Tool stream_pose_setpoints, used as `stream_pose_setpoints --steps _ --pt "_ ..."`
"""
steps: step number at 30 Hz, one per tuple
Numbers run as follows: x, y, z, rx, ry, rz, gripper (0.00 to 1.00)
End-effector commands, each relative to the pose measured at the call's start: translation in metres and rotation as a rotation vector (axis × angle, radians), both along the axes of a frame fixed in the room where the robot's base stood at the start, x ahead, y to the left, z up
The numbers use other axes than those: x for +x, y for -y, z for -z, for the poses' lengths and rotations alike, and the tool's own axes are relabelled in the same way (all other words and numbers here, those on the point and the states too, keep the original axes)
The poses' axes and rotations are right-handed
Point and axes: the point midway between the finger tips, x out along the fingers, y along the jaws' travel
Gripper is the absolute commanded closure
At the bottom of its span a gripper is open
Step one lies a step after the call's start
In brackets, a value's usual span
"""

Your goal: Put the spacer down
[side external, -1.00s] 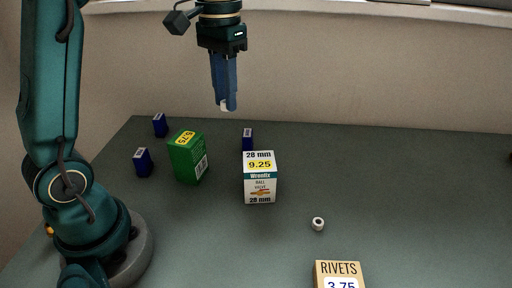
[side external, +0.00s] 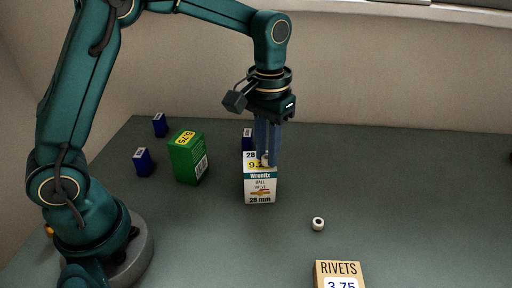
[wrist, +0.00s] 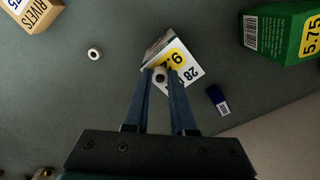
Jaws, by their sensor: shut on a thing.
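My gripper (side external: 267,160) is shut on a small pale spacer (wrist: 160,75), which sits between the fingertips in the wrist view. In the side view the fingers point down and overlap the top of a white ball valve box (side external: 260,188). The spacer appears to be over or just in front of that box; touching or apart I cannot tell. A second small white ring (side external: 318,224) lies on the bench to the right of the box. It also shows in the wrist view (wrist: 94,54).
A green box (side external: 188,158) stands left of the valve box. Small blue boxes (side external: 143,162) stand near it, one partly hidden behind the gripper. A tan rivets box (side external: 338,270) is at the front. The right side of the bench (side external: 430,200) is clear.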

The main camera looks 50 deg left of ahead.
Motion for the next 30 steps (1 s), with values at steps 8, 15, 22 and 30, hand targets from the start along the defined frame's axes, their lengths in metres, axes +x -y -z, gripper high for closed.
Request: stream_pose_setpoints --steps 8,15,22,30 --pt "0.000 0.000 0.003 0.000 0.000 0.000 1.00" --pt "0.000 0.000 0.002 0.000 0.001 0.000 0.47" --pt "0.000 0.000 -0.001 0.000 0.002 0.001 0.47" --pt "0.002 0.000 -0.041 -0.001 0.007 0.001 0.47"
